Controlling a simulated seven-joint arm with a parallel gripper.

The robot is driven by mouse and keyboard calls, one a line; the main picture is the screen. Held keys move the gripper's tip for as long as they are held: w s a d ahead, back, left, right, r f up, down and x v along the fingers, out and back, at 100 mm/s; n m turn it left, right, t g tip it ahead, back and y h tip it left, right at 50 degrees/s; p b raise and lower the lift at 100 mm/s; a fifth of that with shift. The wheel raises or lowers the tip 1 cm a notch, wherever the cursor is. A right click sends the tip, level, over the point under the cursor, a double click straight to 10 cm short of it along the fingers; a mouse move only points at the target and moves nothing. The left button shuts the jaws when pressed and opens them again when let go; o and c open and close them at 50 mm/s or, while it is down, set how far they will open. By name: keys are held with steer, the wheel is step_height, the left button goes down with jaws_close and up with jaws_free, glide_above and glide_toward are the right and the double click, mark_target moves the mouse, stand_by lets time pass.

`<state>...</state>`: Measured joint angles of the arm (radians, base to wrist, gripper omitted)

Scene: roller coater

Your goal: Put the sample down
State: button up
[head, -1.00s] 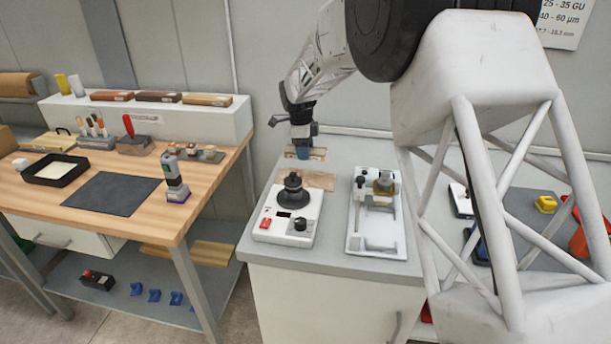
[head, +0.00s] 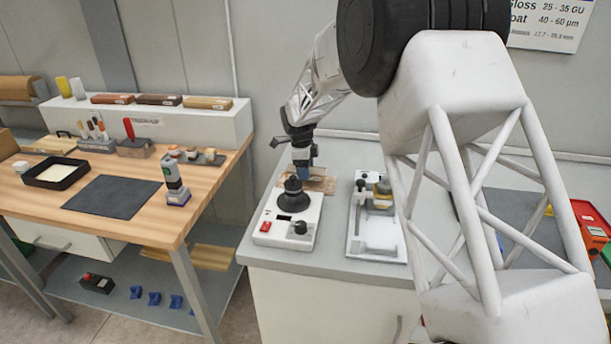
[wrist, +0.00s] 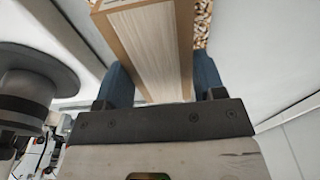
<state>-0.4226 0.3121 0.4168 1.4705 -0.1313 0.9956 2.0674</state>
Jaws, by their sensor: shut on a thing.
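The sample is a wooden strip (wrist: 152,55) with a pale grained face and brown edges in the wrist view. My gripper (wrist: 163,80) is shut on it, with a blue finger at each side. In the head view my gripper (head: 302,163) is low over the grey bench, behind the round black-topped device. The sample is mostly hidden there by the fingers. A speckled, cork-like surface (wrist: 203,22) shows beside the sample in the wrist view. In the head view a brown mat (head: 324,184) lies at the fingertips; I cannot tell whether the sample touches it.
The white device (head: 278,232) with a black round top stands just in front of my gripper. A white tray (head: 372,251) with fittings is to its right. The wooden bench (head: 140,225) on the left holds a black mat (head: 112,196) and a handheld instrument (head: 174,180).

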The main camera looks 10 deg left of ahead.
steer(key=shift+f, duration=1.35)
steer(key=shift+f, duration=0.1)
steer(key=o, duration=1)
steer(key=shift+c, duration=0.2)
step_height(320, 180, up, 12)
steer(key=a, duration=0.1)
steer(key=shift+a, duration=0.25)
